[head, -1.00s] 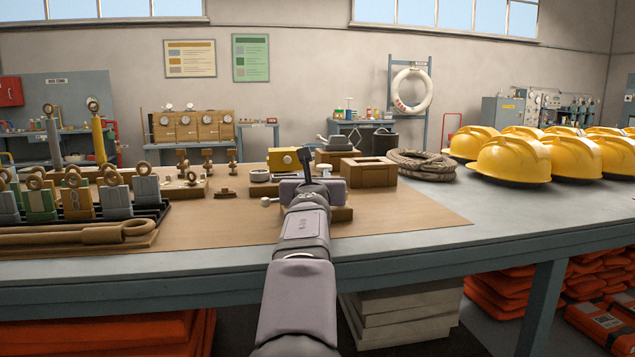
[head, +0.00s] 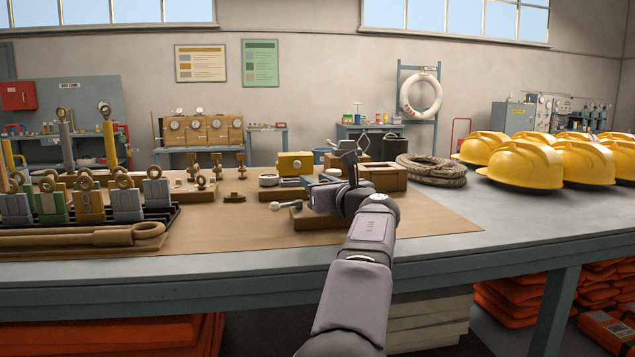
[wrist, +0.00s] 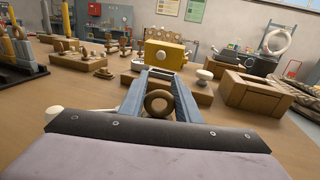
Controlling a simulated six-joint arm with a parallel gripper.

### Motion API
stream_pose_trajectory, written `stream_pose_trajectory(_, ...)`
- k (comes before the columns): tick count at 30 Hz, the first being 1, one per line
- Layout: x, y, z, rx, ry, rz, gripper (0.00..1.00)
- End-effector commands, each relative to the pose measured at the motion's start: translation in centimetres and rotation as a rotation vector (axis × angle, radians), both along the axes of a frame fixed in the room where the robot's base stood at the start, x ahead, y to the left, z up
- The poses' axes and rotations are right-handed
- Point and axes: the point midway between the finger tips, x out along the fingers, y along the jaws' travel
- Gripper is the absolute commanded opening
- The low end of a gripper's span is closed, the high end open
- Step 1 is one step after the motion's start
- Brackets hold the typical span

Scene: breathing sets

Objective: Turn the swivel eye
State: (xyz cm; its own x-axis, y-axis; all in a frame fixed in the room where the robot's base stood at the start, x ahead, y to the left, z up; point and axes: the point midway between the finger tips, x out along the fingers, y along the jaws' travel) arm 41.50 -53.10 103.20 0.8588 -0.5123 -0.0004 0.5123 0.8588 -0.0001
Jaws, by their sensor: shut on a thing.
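The swivel eye (wrist: 159,103) is a brown ring standing between the two grey fingers of my gripper (wrist: 161,92) in the wrist view. My gripper is shut on it. In the head view my gripper (head: 318,192) is over a low wooden block (head: 305,220) near the middle of the brown mat, and it hides the eye there. A pale ball-ended rod (head: 285,204) sticks out left of the block. Its white ball (wrist: 55,112) also shows left of the fingers in the wrist view.
A yellow box (head: 295,163) stands just behind my gripper. An open wooden box (head: 383,177) and a rope coil (head: 432,170) are to the right. A rack of tagged ring-topped pieces (head: 85,205) is at left, yellow helmets (head: 520,165) at far right. The mat's front right is clear.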

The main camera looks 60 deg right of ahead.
Motion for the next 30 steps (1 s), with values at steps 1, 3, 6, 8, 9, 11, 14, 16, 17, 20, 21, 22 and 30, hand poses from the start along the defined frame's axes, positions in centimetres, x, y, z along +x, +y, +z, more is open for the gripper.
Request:
stream_pose_trajectory(1,0.0,0.0,0.1,-0.002,-0.003,0.0,0.07)
stream_pose_trajectory(3,0.0,0.0,0.1,-0.002,-0.003,-0.001,0.07)
stream_pose_trajectory(6,0.0,0.0,0.1,-0.002,-0.003,-0.001,0.07)
stream_pose_trajectory(8,0.0,0.0,0.1,-0.002,-0.003,-0.001,0.37)
stream_pose_trajectory(9,0.0,0.0,0.1,-0.002,-0.003,-0.001,0.46)
stream_pose_trajectory(11,0.0,0.0,0.1,-0.001,-0.002,-0.001,0.48)
stream_pose_trajectory(14,0.0,0.0,0.1,-0.001,-0.002,-0.001,0.48)
stream_pose_trajectory(16,0.0,0.0,0.1,-0.001,-0.001,-0.002,0.48)
stream_pose_trajectory(17,0.0,0.0,0.1,-0.001,-0.001,-0.002,0.48)
stream_pose_trajectory(20,-0.2,0.1,0.0,-0.001,-0.001,-0.002,0.48)
stream_pose_trajectory(21,-0.3,0.2,0.0,-0.001,-0.001,-0.002,0.48)
stream_pose_trajectory(22,-0.5,0.3,0.1,-0.001,-0.002,-0.003,0.48)
stream_pose_trajectory(30,-3.4,1.9,0.0,-0.002,-0.001,-0.005,0.48)
